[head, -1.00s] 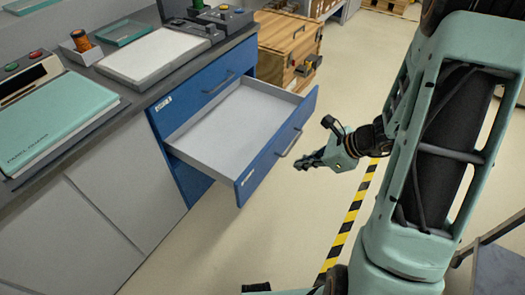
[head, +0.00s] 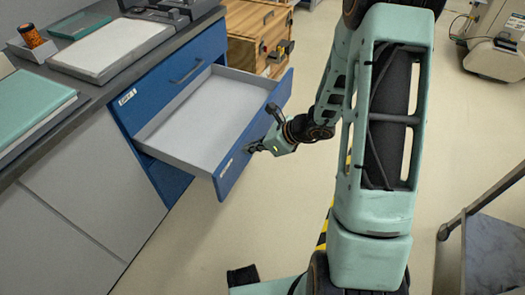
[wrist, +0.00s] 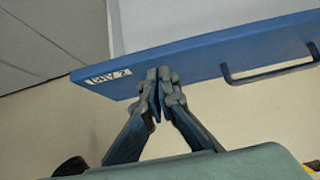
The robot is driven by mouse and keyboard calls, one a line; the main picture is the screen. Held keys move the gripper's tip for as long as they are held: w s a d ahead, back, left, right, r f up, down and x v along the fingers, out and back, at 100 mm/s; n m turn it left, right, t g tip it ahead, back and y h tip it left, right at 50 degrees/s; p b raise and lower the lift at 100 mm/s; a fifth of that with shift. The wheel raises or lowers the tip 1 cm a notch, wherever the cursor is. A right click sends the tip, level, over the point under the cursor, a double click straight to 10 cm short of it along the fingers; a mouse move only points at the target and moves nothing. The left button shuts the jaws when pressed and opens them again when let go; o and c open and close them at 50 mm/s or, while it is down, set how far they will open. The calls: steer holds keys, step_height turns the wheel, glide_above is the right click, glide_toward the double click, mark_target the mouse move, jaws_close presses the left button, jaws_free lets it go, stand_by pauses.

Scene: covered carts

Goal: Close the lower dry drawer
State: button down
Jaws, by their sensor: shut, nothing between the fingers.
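The lower drawer (head: 205,115) is blue-fronted with a light grey, empty inside, and it stands pulled far out of the cabinet. In the wrist view its blue front (wrist: 200,58) carries a white label (wrist: 108,77) that seems to read DRY 2, and a dark bar handle (wrist: 270,70). My gripper (head: 254,147) is shut and empty at the outer face of this front, between the label and the handle. In the wrist view the closed fingertips (wrist: 158,78) overlap the front near the label; I cannot tell whether they touch it.
A shut blue upper drawer (head: 180,75) lies above, under the dark worktop (head: 90,100). A wooden crate (head: 258,38) stands behind the open drawer. The floor right of my arm is mostly clear, with a grey cart or stand (head: 490,235) at the lower right.

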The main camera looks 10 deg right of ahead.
steer(key=shift+w+a, duration=0.45)
steer(key=shift+a, duration=0.1)
